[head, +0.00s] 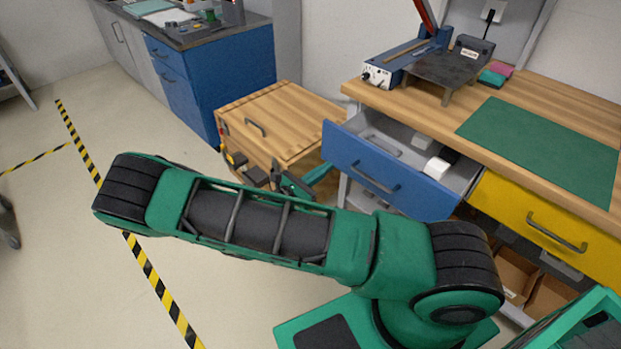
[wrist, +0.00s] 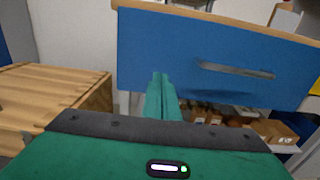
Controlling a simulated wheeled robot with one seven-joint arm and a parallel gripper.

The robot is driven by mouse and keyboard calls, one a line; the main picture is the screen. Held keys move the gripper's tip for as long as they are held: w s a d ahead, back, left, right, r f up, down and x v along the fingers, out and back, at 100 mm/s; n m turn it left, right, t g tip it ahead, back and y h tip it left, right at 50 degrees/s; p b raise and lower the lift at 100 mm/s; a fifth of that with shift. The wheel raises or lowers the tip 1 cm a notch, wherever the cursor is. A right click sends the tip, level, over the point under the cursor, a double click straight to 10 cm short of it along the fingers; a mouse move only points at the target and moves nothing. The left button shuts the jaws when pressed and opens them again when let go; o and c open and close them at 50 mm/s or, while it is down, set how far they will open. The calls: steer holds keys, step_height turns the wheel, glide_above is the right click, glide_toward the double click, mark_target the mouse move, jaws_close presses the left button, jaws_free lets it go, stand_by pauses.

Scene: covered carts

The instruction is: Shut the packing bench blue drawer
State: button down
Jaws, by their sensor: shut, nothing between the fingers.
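The packing bench blue drawer (head: 360,172) is pulled out of the wooden-topped bench (head: 364,95) in the head view. Its grey inside shows, with a white item (head: 437,167) in it. Its blue front (wrist: 200,50) with a grey bar handle (wrist: 235,70) fills the upper wrist view. My gripper (wrist: 160,80) has its green fingers shut together and empty, pointing at the lower left part of that front. I cannot tell whether they touch it. In the head view my gripper (head: 318,176) is partly hidden behind my arm, just left of the drawer front.
A yellow drawer (head: 545,225) sits right of the blue one. A wooden cabinet (head: 285,115) stands close left of it; another blue cabinet (head: 225,75) is at the back. Cardboard boxes (wrist: 270,132) lie below the drawer.

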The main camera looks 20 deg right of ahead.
mark_target(341, 158)
steer(key=shift+x, duration=2.05)
